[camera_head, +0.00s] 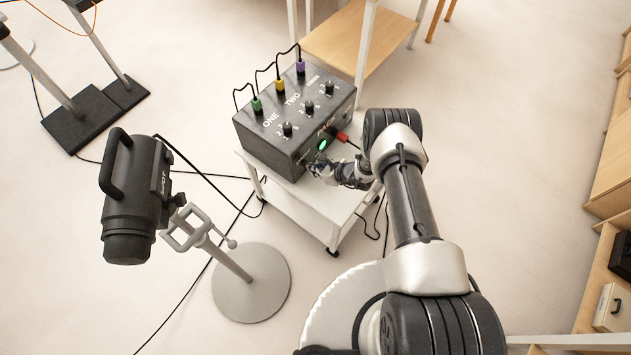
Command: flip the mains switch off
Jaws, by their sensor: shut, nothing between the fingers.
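A dark grey control box (262,148) with several knobs, green, yellow and purple plugs on top and a red plug near its front edge stands on a white trolley (300,194). A small green light (323,144) glows on its front face. My gripper (309,165) is shut and empty, at the lower part of the box's front face, just left of and below the green light. The mains switch cannot be made out; the gripper may cover it. I cannot tell whether the fingertips touch the box.
A black spot lamp (137,200) on a stand with a round grey base (251,284) is at the left. Cables lie across the floor around the trolley. A wooden shelf (345,38) stands behind the box. Open floor lies to the right.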

